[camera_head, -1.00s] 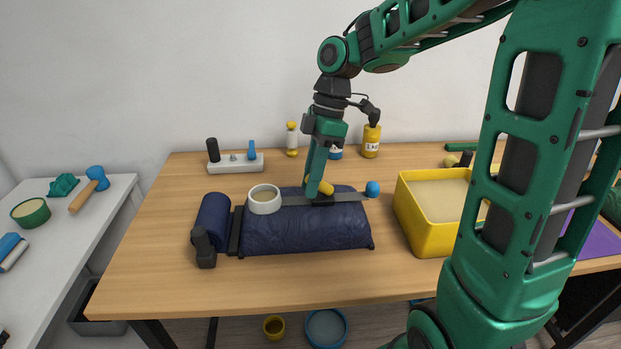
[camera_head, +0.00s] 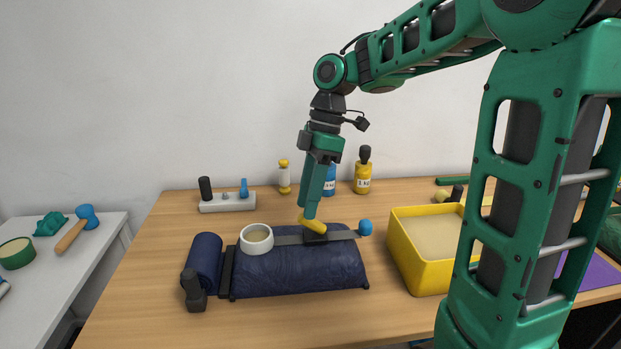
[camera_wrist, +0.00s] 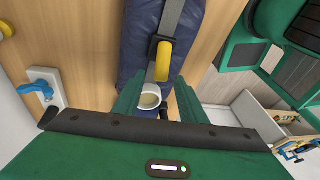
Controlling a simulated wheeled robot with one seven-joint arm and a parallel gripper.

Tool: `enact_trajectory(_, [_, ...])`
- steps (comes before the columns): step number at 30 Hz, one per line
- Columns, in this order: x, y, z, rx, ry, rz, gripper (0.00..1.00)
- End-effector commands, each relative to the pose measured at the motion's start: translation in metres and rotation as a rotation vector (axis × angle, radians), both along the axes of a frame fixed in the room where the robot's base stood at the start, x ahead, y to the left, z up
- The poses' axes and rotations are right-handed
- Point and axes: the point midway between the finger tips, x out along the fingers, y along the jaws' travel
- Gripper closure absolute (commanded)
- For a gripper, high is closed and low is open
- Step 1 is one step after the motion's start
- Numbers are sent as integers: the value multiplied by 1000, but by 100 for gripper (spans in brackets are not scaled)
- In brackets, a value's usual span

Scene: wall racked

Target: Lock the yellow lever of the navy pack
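The navy pack (camera_head: 300,273) lies on the wooden table, with a grey strap (camera_head: 285,240) across its top. The yellow lever (camera_head: 313,224) sits at a black buckle (camera_head: 314,239) on the strap and slants down to the right. The wrist view shows the lever (camera_wrist: 163,63) pointing from the buckle toward my gripper; whether it lies fully flat is unclear. My gripper (camera_head: 310,214) is just above the lever's left end, seemingly apart from it. In the wrist view its fingers (camera_wrist: 156,95) stand apart with nothing held between them.
A yellow bin (camera_head: 418,268) is to the right. Bottles (camera_head: 362,177) and a white block (camera_head: 228,204) stand behind. The front table strip is clear.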

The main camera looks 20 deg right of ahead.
Motion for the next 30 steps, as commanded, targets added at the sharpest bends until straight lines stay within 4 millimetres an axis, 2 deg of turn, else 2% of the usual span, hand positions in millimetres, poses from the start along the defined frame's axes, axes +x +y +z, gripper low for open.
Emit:
enact_trajectory(1, [2, -4, 10, -3, -5, 0, 62])
enact_trajectory(6, [6, -12, 35, -2, -2, -2, 62])
enact_trajectory(12, [8, -16, 51, 1, -1, -1, 62])
enact_trajectory(26, [8, -18, 57, -1, 0, -1, 62])
enact_trajectory(30, [5, -19, 56, -6, 6, -37, 96])
